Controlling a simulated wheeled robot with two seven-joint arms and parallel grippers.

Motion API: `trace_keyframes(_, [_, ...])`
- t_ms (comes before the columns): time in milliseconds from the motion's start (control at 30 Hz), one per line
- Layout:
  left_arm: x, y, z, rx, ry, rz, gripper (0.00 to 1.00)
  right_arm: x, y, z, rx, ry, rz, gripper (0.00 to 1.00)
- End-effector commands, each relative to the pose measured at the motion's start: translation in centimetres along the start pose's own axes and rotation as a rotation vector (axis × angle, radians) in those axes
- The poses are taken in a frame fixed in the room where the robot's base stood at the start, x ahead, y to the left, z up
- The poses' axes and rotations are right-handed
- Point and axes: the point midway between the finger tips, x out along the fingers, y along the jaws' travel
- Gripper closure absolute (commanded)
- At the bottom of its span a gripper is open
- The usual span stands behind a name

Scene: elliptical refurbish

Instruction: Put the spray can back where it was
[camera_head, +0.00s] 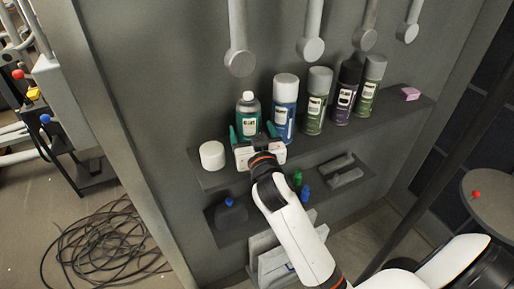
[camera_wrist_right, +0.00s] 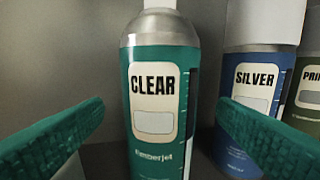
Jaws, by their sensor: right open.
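A teal spray can labelled CLEAR (camera_head: 248,115) stands upright on the upper shelf, at the left end of a row of cans. My right gripper (camera_head: 255,134) is open in front of it, with its green fingers on either side of the can. In the right wrist view the CLEAR can (camera_wrist_right: 160,100) stands between the two open fingers, with visible gaps on both sides. Its lower end is cut off by the frame. My left gripper is not in view.
A blue SILVER can (camera_head: 285,108) stands close on the right, near the right finger. Several more cans (camera_head: 316,102) follow along the shelf. A white cap-like cylinder (camera_head: 212,155) stands to the left. The lower shelf (camera_head: 240,232) holds small bottles. Grey pipes (camera_head: 239,45) hang above.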

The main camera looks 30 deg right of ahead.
Motion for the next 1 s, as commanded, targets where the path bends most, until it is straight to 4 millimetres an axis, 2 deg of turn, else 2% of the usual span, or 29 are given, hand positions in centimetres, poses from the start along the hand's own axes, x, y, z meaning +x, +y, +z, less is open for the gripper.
trace_keyframes(100, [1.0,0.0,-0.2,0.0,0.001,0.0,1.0,-2.6,0.0,-0.3,0.002,0.0,0.0,0.19])
trace_keyframes(333, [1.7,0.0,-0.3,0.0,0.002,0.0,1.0,-5.7,0.0,-0.2,0.001,0.0,0.001,0.19])
trace_keyframes(500, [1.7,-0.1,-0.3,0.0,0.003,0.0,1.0,-6.3,0.0,0.0,0.0,-0.001,0.0,0.19])
trace_keyframes(1000, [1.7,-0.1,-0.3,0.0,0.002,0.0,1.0,-6.4,-0.1,-0.3,-0.003,0.011,0.0,0.19])
